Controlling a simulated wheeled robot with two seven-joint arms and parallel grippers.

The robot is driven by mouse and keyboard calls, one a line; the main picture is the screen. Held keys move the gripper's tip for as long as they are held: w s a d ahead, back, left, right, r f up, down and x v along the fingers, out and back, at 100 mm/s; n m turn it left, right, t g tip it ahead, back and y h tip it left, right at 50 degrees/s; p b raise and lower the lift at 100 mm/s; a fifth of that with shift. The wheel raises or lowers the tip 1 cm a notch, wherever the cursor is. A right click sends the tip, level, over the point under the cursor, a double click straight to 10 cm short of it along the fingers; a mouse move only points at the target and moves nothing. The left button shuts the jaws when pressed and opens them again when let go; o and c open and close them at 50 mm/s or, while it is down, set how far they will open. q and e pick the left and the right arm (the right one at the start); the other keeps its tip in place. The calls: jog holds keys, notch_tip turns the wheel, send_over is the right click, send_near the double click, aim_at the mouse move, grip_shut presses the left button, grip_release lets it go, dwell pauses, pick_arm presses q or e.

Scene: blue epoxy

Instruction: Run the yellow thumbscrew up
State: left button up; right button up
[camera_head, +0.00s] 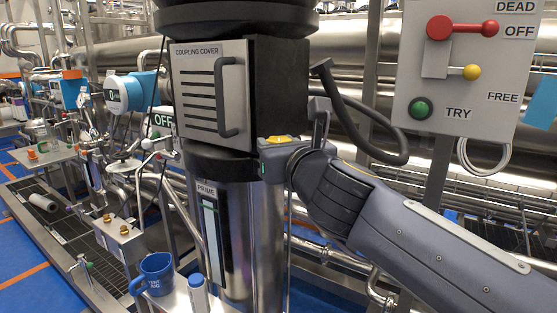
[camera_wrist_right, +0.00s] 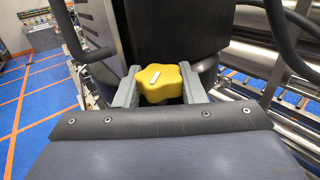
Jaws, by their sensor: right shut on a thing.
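The yellow thumbscrew (camera_wrist_right: 158,84) is a lobed knob with a small white mark on top. In the right wrist view it sits between the two grey fingers of my right gripper (camera_wrist_right: 160,90), which are shut on it from both sides. In the head view the yellow thumbscrew (camera_head: 280,139) shows as a small yellow patch at the right gripper (camera_head: 279,146), low on the right side of the black housing. The coupling cover (camera_head: 211,95), a grey slotted panel with a handle, is on the housing's front. My left gripper is not in view.
A panel (camera_head: 440,90) with a red lever and green button stands at the right. A black hose (camera_head: 365,125) curves just behind my right gripper. A steel column (camera_head: 262,240) stands below the housing. A blue jug (camera_head: 157,275) stands at the lower left.

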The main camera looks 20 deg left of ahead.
jog(key=shift+m+t+h+b, duration=0.45)
jog(key=shift+m+t+h, duration=0.05)
jog(key=shift+h, duration=0.1)
jog(key=o, duration=1)
jog(key=v, duration=0.7)
jog(key=shift+s+d, duration=0.25)
jog(key=shift+s, duration=0.05)
